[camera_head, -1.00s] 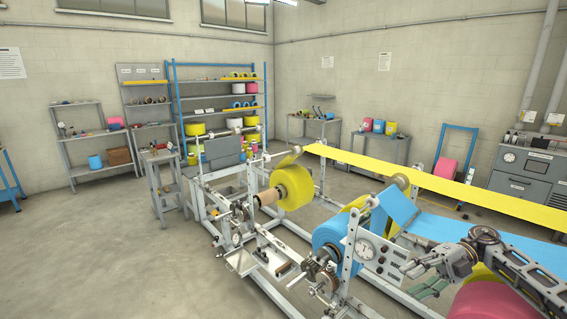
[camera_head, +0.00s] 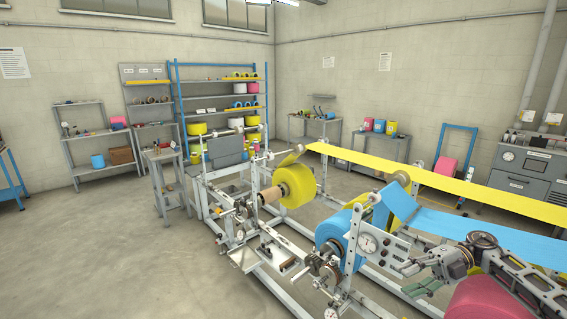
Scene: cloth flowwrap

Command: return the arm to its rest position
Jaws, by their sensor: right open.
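My right arm (camera_head: 500,252) comes in from the lower right, bent over the machine. My right gripper (camera_head: 412,280) is at the arm's end, pointing left, with its fingers apart and nothing between them. It is to the right of and slightly below the white panel with a round gauge (camera_head: 367,243). My left gripper and arm are not in view.
The machine frame carries a yellow roll (camera_head: 299,184), a blue roll (camera_head: 333,229) and a pink roll (camera_head: 483,298), the last close below my arm. A yellow web (camera_head: 400,174) stretches right. Grey floor (camera_head: 110,240) is clear at left. Shelves (camera_head: 220,100) stand behind.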

